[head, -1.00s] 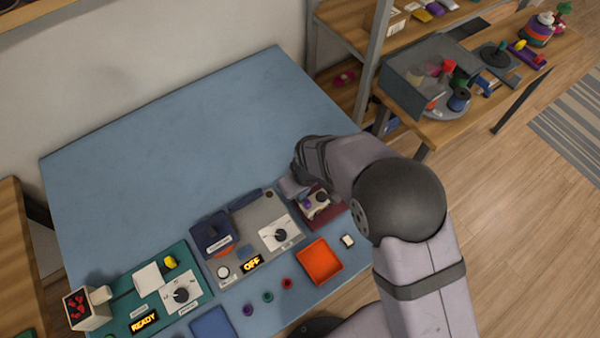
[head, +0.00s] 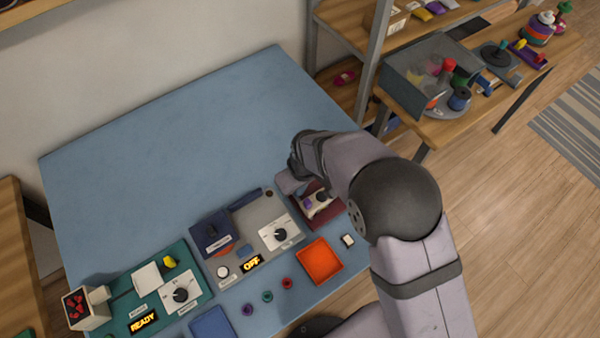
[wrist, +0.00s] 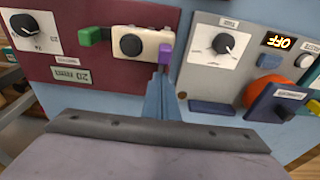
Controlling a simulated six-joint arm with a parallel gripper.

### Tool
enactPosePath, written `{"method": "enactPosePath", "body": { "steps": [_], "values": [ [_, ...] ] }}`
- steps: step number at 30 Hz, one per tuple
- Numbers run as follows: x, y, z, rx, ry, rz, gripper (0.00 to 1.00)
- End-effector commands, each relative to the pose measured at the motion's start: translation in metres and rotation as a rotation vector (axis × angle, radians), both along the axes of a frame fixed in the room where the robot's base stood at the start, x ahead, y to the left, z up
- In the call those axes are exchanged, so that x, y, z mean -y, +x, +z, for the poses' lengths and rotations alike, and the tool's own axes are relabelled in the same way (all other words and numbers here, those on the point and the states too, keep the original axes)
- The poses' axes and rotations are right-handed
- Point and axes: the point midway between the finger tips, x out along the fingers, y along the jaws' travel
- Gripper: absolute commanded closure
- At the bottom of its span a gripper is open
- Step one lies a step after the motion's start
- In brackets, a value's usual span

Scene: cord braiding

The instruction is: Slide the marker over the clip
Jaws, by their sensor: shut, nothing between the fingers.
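A cream block (wrist: 140,47) with a black round knob (wrist: 131,45) sits on a maroon panel (wrist: 72,73). A green piece (wrist: 92,36) sticks out of its left end in the wrist view, and a purple piece (wrist: 166,53) sits at its right end. Which of these is the marker and which the clip, I cannot tell for sure. My gripper (wrist: 160,78) is shut and empty, its fingertips right by the purple piece; whether they touch it is unclear. In the head view my gripper (head: 287,184) is beside the maroon panel (head: 327,219), which my arm partly hides.
A grey panel (head: 262,211) with a dial and an OFF display stands close beside the maroon one. A teal panel (head: 122,311) is farther left. An orange tray (head: 319,261) and several small coloured pieces lie in front. The back of the blue table (head: 170,140) is clear.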

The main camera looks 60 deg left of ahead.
Motion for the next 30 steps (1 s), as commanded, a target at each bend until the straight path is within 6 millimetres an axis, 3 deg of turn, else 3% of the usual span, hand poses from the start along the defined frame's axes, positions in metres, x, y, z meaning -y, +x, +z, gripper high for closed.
{"method": "enactPosePath", "body": {
  "steps": [8,30],
  "values": [
    [0.0,0.0,0.012,0.0,0.001,0.0,1.0],
    [0.0,0.0,0.092,0.0,0.001,0.0,1.0]
  ]
}}
